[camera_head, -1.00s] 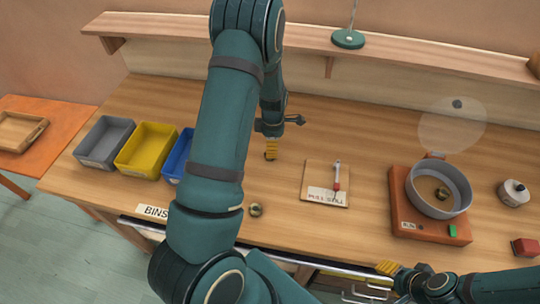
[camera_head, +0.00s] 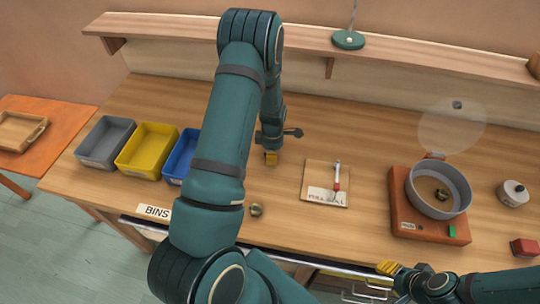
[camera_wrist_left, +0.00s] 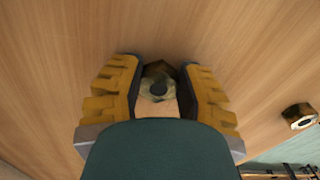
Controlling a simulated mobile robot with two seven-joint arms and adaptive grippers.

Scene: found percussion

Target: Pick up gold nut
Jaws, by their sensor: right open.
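In the left wrist view, a gold nut (camera_wrist_left: 158,88) lies on the wooden table between the fingertips of my left gripper (camera_wrist_left: 160,75). The yellow ridged fingers are apart, one on each side of it; whether they touch it I cannot tell. In the head view my left gripper (camera_head: 271,158) is low over the table and hides this nut. My right gripper (camera_head: 390,268) is open and empty near the front edge.
Grey (camera_head: 104,142), yellow (camera_head: 147,149) and blue (camera_head: 180,153) bins stand at the left. A round pan (camera_head: 438,208) with brass-coloured content sits on an orange base (camera_head: 402,215).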

